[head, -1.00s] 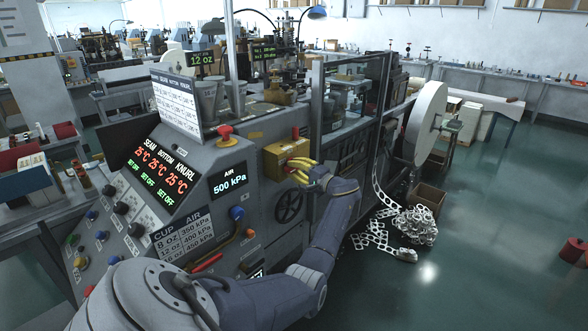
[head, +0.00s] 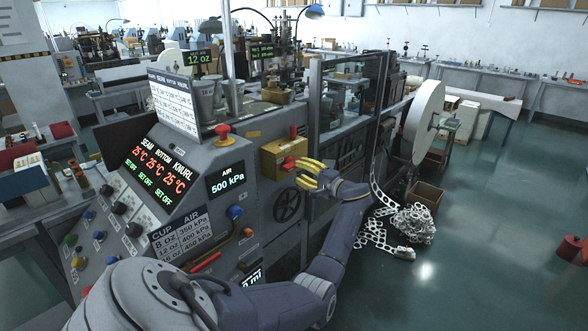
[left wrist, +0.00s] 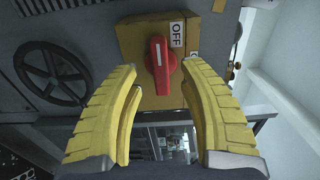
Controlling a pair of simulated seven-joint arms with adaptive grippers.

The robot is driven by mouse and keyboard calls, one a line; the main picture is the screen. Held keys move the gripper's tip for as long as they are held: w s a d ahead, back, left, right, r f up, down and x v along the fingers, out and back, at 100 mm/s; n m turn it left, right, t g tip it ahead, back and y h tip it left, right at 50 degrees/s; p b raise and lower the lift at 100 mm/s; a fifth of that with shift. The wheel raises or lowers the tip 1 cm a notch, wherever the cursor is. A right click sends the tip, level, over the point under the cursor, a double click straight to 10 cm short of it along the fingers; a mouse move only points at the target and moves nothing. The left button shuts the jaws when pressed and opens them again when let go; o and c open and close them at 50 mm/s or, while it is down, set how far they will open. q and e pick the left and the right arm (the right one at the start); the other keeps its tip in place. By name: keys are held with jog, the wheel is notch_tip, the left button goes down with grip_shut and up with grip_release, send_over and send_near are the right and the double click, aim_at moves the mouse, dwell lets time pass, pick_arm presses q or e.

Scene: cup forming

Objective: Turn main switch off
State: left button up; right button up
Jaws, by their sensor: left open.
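The main switch is a red knob (head: 289,163) on the front of a yellow box (head: 271,160) on the machine. In the left wrist view the red knob (left wrist: 160,64) is long and upright, with a white stripe along it. A white OFF label (left wrist: 177,34) sits at its upper right; a second label is mostly cut off by a finger. My left gripper (head: 304,174) is open and empty, its yellow fingers just right of the box, apart from the knob. In the left wrist view the fingers frame the knob from both sides. My right gripper is not in view.
A black handwheel (head: 288,205) is on the panel below the box. A red mushroom button (head: 224,132) and the AIR display (head: 227,181) are left of it.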

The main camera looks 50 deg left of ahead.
pick_arm(q)
jog(key=d, duration=0.7)
jog(key=shift+w+d, duration=0.15)
jog(key=shift+w, duration=0.25)
